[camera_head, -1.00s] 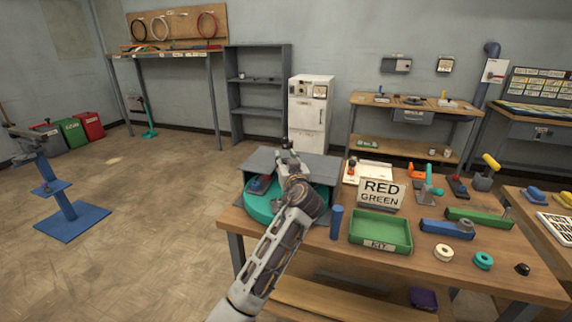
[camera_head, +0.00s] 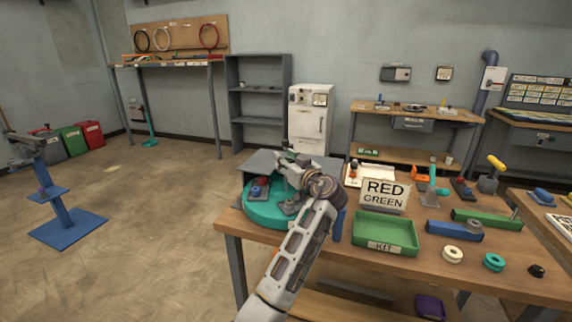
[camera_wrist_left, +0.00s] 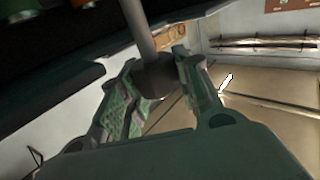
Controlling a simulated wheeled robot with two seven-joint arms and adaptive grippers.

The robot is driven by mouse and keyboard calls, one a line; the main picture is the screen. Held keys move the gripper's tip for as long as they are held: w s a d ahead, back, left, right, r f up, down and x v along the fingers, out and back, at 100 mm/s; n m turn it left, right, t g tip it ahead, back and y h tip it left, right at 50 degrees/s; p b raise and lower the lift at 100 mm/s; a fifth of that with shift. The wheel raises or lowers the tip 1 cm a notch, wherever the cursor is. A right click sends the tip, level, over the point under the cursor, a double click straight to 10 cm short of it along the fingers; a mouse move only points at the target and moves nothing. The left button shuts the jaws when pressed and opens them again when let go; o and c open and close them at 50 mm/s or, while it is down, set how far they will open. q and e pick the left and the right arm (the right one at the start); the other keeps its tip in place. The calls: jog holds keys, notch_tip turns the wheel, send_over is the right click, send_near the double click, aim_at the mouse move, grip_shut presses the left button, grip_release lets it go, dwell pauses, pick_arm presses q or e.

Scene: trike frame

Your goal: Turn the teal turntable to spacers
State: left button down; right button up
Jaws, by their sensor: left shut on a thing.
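The teal turntable (camera_head: 262,212) sits at the left end of the wooden workbench, partly under a grey cover (camera_head: 262,160). Small red and blue parts (camera_head: 258,187) show on it at the left, and a grey piece shows nearer the front. My left gripper (camera_head: 284,164) is over the turntable at the front of the cover. In the left wrist view its fingers (camera_wrist_left: 155,82) are closed around the dark end of a grey post (camera_wrist_left: 140,30). My arm hides the turntable's right side. I cannot see which section is labelled spacers. My right gripper is out of view.
A blue cylinder (camera_head: 338,224) stands close to the right of my forearm. A green kit tray (camera_head: 386,247) and a RED/GREEN sign (camera_head: 384,194) are further right. Several tools and rings occupy the bench's right part. The floor at left is open around a blue stand (camera_head: 68,228).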

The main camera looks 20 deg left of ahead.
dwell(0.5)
pick_arm(q)
jog(key=c, duration=1)
grip_release()
jog(key=shift+r, duration=0.1)
jog(key=shift+r, duration=4.95)
